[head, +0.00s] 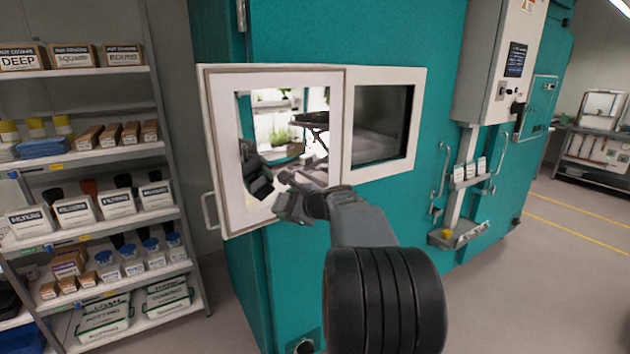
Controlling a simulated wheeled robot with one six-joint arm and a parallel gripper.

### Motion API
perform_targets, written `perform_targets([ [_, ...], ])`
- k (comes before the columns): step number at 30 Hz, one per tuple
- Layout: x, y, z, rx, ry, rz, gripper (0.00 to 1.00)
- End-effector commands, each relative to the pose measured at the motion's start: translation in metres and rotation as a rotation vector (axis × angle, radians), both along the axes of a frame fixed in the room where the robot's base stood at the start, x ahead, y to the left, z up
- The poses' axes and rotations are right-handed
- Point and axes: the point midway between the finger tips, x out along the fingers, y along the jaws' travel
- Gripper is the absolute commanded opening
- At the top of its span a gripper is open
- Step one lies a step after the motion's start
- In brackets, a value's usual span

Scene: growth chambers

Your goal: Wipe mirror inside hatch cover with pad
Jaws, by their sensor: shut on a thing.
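The hatch cover (222,150) is a white framed panel with a handle at its left edge, on the teal chamber. Its mirror (270,124) shows bright green plants, a teal strip and a dark shape that looks like my gripper's reflection. My gripper (284,186) is in front of the mirror's lower part, close to the glass. I cannot tell whether it touches. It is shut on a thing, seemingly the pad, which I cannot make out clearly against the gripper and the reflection.
A second white frame with a dark pane (383,124) adjoins the cover on the right. A shelf rack (105,148) with boxes and bottles stands at the left. A grey control box (490,70) is on the chamber at the right. The floor (540,270) at the right is clear.

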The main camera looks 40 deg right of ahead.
Motion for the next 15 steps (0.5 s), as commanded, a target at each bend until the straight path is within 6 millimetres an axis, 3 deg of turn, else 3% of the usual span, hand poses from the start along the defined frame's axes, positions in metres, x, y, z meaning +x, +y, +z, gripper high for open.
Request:
perform_targets([
  [6, -0.028, -0.035, 0.064, 0.027, -0.187, -0.205, 0.44],
  [9, -0.037, -0.044, 0.083, 0.029, -0.23, -0.245, 0.44],
  [15, -0.043, -0.051, 0.1, 0.032, -0.265, -0.275, 0.44],
])
